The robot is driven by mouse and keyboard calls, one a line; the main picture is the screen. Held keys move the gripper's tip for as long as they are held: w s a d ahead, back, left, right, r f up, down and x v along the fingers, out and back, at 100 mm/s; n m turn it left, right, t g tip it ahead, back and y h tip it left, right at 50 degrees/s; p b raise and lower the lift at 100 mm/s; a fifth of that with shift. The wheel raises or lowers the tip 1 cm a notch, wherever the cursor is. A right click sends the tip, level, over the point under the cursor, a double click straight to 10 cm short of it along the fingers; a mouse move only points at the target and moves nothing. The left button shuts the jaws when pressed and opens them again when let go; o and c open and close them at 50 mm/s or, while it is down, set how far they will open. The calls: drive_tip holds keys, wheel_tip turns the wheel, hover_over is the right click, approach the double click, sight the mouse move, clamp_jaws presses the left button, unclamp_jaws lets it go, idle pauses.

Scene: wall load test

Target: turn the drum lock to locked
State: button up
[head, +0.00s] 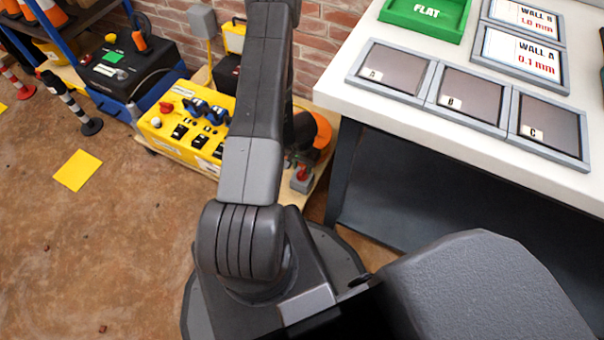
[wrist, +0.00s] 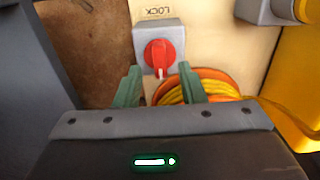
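The drum lock is a red rotary knob (wrist: 159,56) on a grey box (wrist: 143,33), with a LOCK label (wrist: 158,12) at its upper edge in the wrist view. The knob's grip bar looks roughly upright in that view. My gripper (wrist: 160,82) is open and empty, its two green fingers apart on either side below the knob. They do not appear to touch it. The orange cable drum (wrist: 222,87) with yellow cable lies behind the right finger. In the head view the drum (head: 322,132) and lock box (head: 301,181) show beside my arm, which hides my gripper.
A yellow control panel (head: 180,128) with knobs and sockets stands left of my arm. A white table (head: 470,140) with trays stands on the right, its leg close to the drum. A brick wall is behind. The floor at left is mostly open.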

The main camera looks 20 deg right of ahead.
sight(302, 174)
drive_tip(key=shift+f+b, duration=0.75)
drive_tip(key=shift+f, duration=0.65)
drive_tip(key=shift+c, duration=0.3)
clamp_jaws()
